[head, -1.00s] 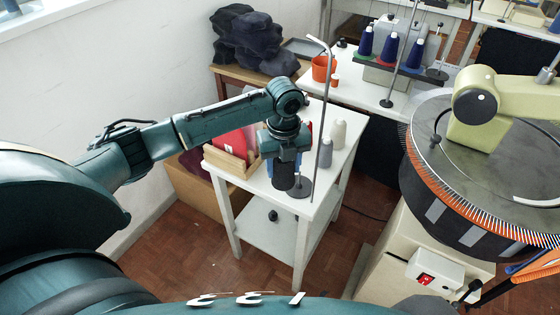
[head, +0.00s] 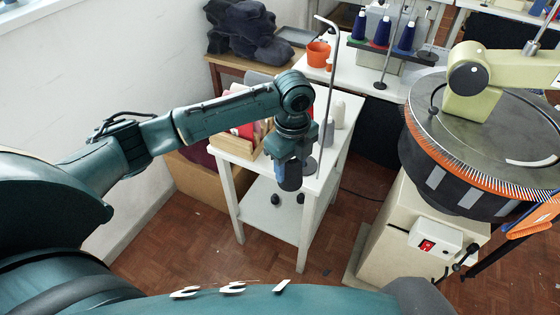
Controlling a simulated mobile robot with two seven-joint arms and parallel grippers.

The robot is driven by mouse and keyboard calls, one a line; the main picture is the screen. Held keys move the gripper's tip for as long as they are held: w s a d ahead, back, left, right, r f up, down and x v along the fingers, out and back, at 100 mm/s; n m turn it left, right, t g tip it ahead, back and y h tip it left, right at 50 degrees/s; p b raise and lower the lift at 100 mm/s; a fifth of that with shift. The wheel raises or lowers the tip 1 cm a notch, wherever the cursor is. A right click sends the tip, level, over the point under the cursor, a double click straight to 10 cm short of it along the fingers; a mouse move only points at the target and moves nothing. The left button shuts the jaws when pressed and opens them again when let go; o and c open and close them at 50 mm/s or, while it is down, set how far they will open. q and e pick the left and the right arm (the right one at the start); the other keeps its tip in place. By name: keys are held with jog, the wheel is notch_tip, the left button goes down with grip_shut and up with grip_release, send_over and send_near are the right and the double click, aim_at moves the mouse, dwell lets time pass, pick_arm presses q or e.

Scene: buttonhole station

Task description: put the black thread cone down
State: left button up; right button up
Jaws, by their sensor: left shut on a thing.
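The black thread cone (head: 290,184) hangs below my left gripper (head: 289,168), which is shut on it. Most of the cone is hidden by the gripper; its dark lower part shows. In the picture it overlaps the front edge of the small white table (head: 239,152). I cannot tell how far it is from the tabletop. My right gripper is not in view.
A wooden box (head: 246,147) with red things stands on the table's left. A tall thread stand (head: 329,95) and pale cones (head: 338,114) stand at its right. A round machine (head: 480,130) stands right.

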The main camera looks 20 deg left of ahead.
pick_arm(q)
jog(key=s+d+r+n, duration=0.3)
jog(key=s+d+n, duration=0.1)
jog(key=n, duration=0.7)
jog(key=s+d+r+n, duration=0.4)
jog(key=d+n, duration=0.3)
jog(key=n, duration=0.4)
jog(key=shift+d+r+n, duration=0.15)
jog(key=shift+d+n, duration=0.05)
jog(key=shift+n, duration=0.1)
